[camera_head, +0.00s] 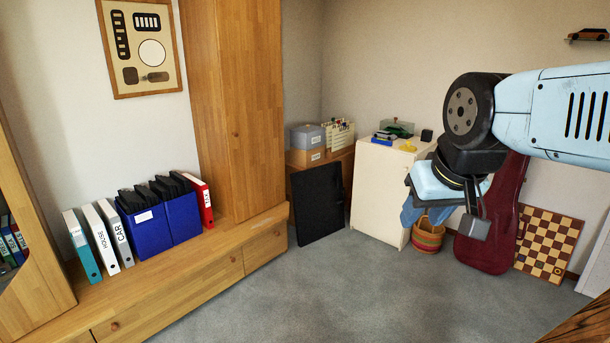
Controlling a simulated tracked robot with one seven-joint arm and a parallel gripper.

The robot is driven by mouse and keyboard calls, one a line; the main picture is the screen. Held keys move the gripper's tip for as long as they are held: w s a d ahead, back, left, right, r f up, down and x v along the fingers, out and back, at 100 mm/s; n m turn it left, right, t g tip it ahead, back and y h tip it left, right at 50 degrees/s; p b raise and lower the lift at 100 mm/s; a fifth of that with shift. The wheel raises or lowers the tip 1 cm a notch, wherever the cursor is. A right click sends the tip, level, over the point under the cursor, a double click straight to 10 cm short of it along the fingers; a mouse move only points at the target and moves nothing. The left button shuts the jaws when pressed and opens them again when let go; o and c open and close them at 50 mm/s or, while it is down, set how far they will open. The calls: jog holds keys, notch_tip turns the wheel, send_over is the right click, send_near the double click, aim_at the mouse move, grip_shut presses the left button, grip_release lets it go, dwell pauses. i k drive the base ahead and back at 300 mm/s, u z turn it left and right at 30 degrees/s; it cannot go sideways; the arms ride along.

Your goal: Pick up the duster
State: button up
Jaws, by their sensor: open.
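I cannot make out a duster for certain in this view. A small yellow item (408,147) lies on top of the white cabinet (378,190) among other things, too small to tell what it is. My gripper (468,218) hangs at the right on the light blue arm, pointing down, and looks open with nothing seen between its fingers. In the picture it overlaps the cabinet's right side, the woven basket and the red case. Light blue material (411,213) shows just left of the gripper above the basket; I cannot tell what it belongs to.
A striped woven basket (428,236), a dark red guitar-shaped case (490,240) and a chessboard (547,243) stand along the back wall. A black panel (318,203) leans left of the cabinet. A wooden bench (190,268) holds binders. The grey carpet (350,290) is clear in the middle.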

aim_at(407, 147)
jog(key=i, duration=3.65)
jog(key=z, duration=2.35)
jog(key=i, duration=1.1)
jog(key=u, duration=0.6)
